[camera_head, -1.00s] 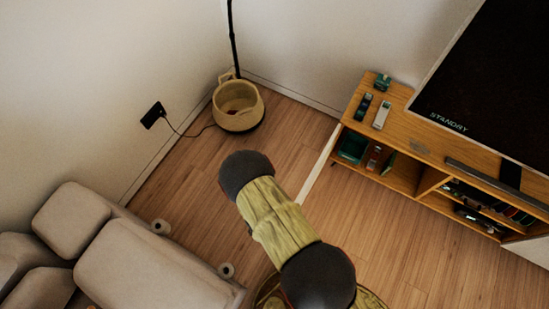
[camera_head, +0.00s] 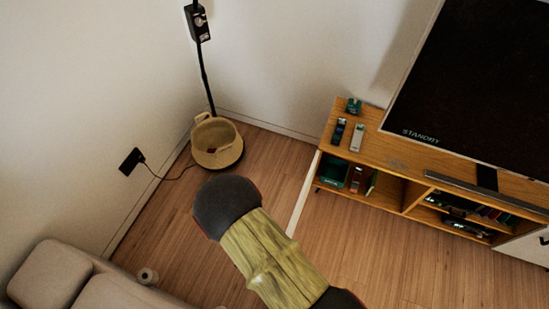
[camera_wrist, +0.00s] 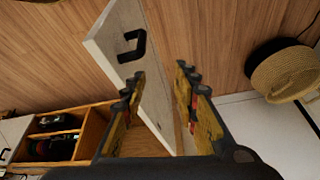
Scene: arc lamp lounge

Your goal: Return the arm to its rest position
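My gripper (camera_wrist: 159,73) shows in the wrist view with its two yellow-and-black fingers spread apart. Beyond and between the fingers in the picture stands a white cabinet door with a black handle (camera_wrist: 131,46); I cannot tell whether they touch. In the head view my arm's dark joint and yellow-green link fill the lower middle, and my gripper is hidden. The open door (camera_head: 303,194) shows there as a thin pale strip at the left end of the wooden media cabinet (camera_head: 393,152).
A woven basket (camera_head: 216,158) with something reddish inside stands by the black lamp pole (camera_head: 207,80). A beige sofa (camera_head: 52,276) is at lower left. Small items lie on the cabinet below the television (camera_head: 470,85).

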